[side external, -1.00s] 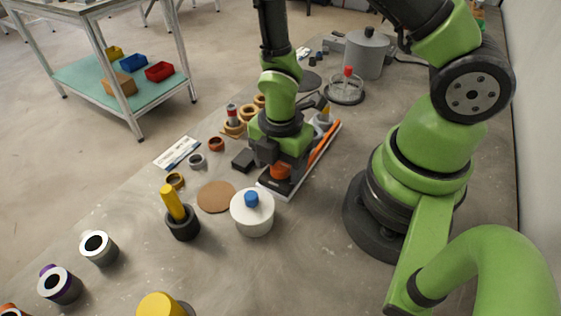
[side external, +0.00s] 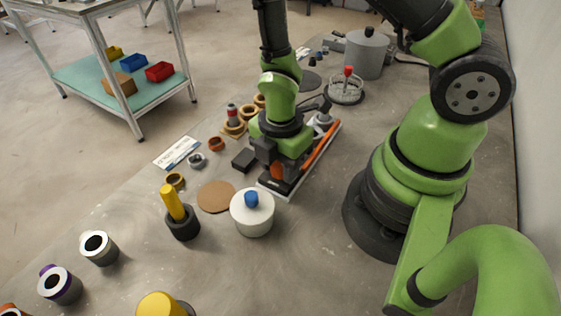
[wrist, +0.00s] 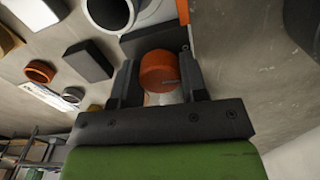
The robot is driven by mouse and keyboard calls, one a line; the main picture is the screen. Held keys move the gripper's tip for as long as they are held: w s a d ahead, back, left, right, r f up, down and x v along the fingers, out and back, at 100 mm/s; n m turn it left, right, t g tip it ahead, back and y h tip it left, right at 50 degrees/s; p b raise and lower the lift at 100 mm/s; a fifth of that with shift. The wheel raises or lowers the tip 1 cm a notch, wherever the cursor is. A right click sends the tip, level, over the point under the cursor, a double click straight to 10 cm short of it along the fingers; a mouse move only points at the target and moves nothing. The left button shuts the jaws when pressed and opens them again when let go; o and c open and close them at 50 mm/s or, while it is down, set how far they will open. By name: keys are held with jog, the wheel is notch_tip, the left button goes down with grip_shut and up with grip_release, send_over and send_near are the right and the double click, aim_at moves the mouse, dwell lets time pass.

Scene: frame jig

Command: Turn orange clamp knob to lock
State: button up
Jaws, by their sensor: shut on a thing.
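The orange clamp knob (side external: 277,171) sits at the near end of the dark, white-edged frame jig (side external: 291,193). My gripper (side external: 276,169) points down over that end, with its fingers around the knob. In the wrist view the round orange knob (wrist: 158,71) lies between the two dark fingers of my gripper (wrist: 158,77), which is shut on it. In the side view a finger hides part of the knob. An orange bar (side external: 320,146) runs along the jig's right side.
A white pot with a blue knob (side external: 252,214) stands just in front of the jig. A black block (side external: 244,160) and a cork disc (side external: 216,197) lie to its left. A grey lidded pot (side external: 366,55) stands behind. The bench right of the jig is clear.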

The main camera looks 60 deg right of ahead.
jog(key=m, duration=0.8)
jog(key=shift+m, duration=0.4)
jog(key=m, duration=0.4)
jog(key=shift+m, duration=1.9)
jog(key=o, duration=0.9)
notch_tip(320, 180, up, 10)
